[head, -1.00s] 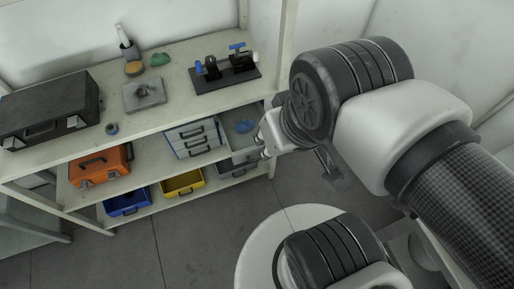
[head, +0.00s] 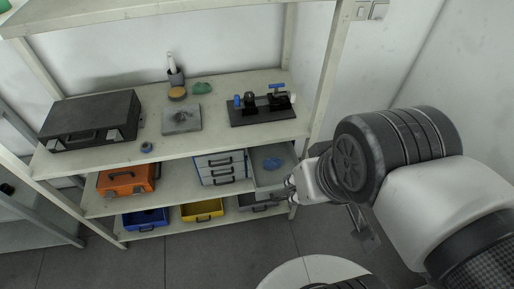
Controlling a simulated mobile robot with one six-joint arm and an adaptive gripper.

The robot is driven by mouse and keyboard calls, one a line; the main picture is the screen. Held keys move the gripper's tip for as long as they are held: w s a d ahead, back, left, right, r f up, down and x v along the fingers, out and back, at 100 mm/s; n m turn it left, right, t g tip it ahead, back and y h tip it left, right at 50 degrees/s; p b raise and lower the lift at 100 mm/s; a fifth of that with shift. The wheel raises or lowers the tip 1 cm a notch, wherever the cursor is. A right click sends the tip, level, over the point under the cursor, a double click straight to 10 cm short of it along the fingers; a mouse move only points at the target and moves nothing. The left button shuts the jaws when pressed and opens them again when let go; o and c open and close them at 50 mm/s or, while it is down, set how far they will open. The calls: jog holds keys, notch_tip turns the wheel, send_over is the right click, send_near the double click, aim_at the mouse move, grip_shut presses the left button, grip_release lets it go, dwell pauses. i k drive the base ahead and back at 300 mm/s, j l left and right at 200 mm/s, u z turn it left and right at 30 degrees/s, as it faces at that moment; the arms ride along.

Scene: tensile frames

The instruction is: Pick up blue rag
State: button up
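A blue rag (head: 273,163) lies crumpled in a grey open bin (head: 262,180) on the middle shelf, at its right end. My gripper (head: 289,189) is just right of and in front of the bin, close to its front edge and apart from the rag. Its two small fingertips show with a gap between them and nothing in it. Part of the bin's right side is hidden behind my gripper.
A small drawer unit (head: 221,167) stands left of the bin. The upper shelf (head: 215,135) and the right shelf post (head: 327,85) are close to my arm.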

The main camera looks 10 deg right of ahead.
aim_at(272, 163)
jog(key=i+l+u, duration=0.1)
jog(key=u, duration=0.25)
jog(key=i+l+u, duration=0.1)
jog(key=u, duration=0.25)
jog(key=l+u, duration=0.15)
jog(key=u, duration=0.2)
